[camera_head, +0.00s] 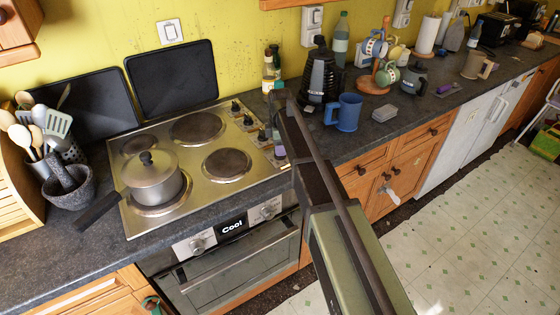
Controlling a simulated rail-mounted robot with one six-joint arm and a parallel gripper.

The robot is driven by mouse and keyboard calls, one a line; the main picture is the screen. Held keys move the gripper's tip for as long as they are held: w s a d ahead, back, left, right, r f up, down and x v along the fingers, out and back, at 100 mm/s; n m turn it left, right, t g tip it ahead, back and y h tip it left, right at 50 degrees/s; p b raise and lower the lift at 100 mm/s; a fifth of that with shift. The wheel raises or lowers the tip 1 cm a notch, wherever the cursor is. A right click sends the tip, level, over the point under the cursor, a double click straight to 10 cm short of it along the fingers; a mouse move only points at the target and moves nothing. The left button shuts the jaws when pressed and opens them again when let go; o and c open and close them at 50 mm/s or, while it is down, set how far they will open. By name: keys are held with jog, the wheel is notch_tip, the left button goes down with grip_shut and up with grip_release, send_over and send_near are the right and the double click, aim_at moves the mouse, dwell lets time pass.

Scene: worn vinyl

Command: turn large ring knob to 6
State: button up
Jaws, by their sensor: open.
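The steel hob (215,135) has four control knobs in a row along its right edge. The rear knob (235,106) and the one in front of it (247,120) show clearly; the front ones are partly hidden by my arm. Their markings are too small to read, and I cannot tell which knob belongs to the large ring. My gripper (277,118) is open over the right edge of the hob, near the front knobs. Its fingertips are dark and partly hidden, and I cannot tell whether they touch a knob.
A lidded pan (152,180) stands on the front-left ring, its handle sticking out over the hob's edge. The oven front (235,262) is below.

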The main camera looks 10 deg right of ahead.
jog(key=shift+f, duration=0.8)
jog(key=shift+r, duration=0.15)
grip_shut()
